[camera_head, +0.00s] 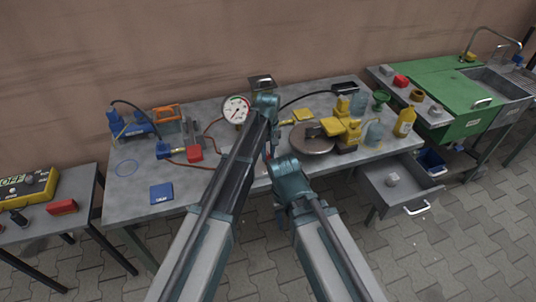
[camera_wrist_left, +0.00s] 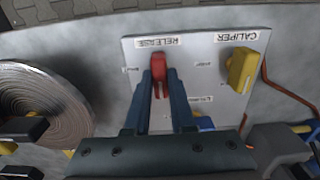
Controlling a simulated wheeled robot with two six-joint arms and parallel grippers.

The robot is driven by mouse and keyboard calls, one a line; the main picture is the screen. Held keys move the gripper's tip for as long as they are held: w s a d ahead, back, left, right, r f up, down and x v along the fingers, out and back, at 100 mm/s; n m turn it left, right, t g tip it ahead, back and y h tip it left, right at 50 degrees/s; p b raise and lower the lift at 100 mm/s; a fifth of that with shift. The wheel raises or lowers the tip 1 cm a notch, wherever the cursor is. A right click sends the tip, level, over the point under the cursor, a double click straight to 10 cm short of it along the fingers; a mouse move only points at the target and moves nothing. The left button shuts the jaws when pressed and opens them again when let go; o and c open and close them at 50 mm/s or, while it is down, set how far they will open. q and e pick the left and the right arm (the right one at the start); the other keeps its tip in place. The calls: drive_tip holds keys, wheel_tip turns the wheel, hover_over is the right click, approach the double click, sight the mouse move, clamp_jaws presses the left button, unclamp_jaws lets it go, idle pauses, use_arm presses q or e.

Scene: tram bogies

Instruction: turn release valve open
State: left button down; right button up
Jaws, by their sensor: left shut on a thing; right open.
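The red release valve handle (camera_wrist_left: 160,68) stands on a white panel (camera_wrist_left: 205,53) under a label reading RELEASE, upside down in the left wrist view. My left gripper (camera_wrist_left: 160,82) is shut on this red handle, with one finger on each side of it. A yellow valve handle (camera_wrist_left: 243,70) under the CALIPER label is apart from the fingers, to the right. In the head view my left arm covers most of the panel and the handle. My right gripper (camera_head: 279,213) is open and low by the table's front edge, partly hidden by its own arm.
The grey table (camera_head: 225,185) carries a pressure gauge (camera_head: 236,109), a round disc (camera_head: 312,143) with yellow caliper parts (camera_head: 342,127), and a yellow bottle (camera_head: 404,122). An open drawer (camera_head: 400,185) juts out at the right. A green sink bench (camera_head: 452,95) stands beyond.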

sight(268, 155)
idle(0.3)
use_arm(q)
drive_tip(key=c, duration=0.8)
unclamp_jaws()
drive_tip(key=shift+o, duration=0.2)
wheel_tip(268, 155, up, 14)
drive_tip(key=p, duration=1.3)
drive_tip(key=shift+p, duration=0.4)
drive_tip(key=shift+f, duration=0.15)
